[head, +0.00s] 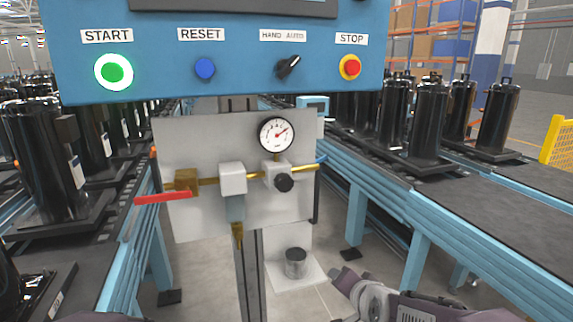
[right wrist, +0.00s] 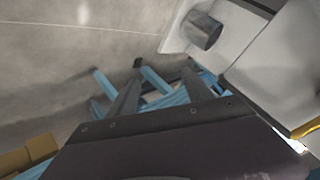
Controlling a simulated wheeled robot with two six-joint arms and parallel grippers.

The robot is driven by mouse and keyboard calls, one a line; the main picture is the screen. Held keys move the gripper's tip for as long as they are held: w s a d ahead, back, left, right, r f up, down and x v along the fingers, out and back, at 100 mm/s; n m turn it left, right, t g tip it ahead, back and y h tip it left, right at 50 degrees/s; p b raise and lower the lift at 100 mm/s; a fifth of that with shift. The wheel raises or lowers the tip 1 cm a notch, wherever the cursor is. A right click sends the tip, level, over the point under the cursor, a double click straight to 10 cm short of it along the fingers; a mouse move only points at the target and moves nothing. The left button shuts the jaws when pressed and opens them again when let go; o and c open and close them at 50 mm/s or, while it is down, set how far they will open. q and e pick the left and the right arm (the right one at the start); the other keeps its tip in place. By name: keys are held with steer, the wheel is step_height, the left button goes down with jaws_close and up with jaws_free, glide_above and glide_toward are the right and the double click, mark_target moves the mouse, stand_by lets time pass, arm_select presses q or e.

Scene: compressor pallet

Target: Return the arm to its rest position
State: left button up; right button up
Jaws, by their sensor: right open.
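My right arm (head: 400,302) is at the lower right of the head view, low and in front of the right conveyor. In the right wrist view my right gripper (right wrist: 158,84) shows two dark fingers standing apart with nothing between them. It is open and empty. Blue conveyor legs and floor show beyond the fingers. A bit of mauve at the bottom left edge of the head view seems to be my left arm; the left gripper is out of view.
The blue control panel (head: 140,80) stands ahead, with a lit green START button (head: 114,72). Below are a gauge (head: 276,134), a red-handled valve (head: 162,197) and a grey cup (head: 295,263). Conveyors with black compressors (head: 428,120) flank both sides. A yellow barrier (head: 557,142) stands right.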

steer(key=s+d+f+n+g, duration=0.2)
steer(key=s+f+n+g, duration=0.25)
steer(key=s+f, duration=0.4)
steer(key=s+d+f+n+g, duration=0.1)
steer(key=s+f+n+g, duration=0.35)
steer(key=s, duration=0.65)
step_height(320, 180, up, 19)
steer(key=m+p, duration=0.1)
steer(key=p, duration=1.9)
steer(key=shift+w+d+h+p, duration=0.15)
steer(key=shift+w+h+p, duration=0.15)
steer(key=shift+w+h, duration=0.1)
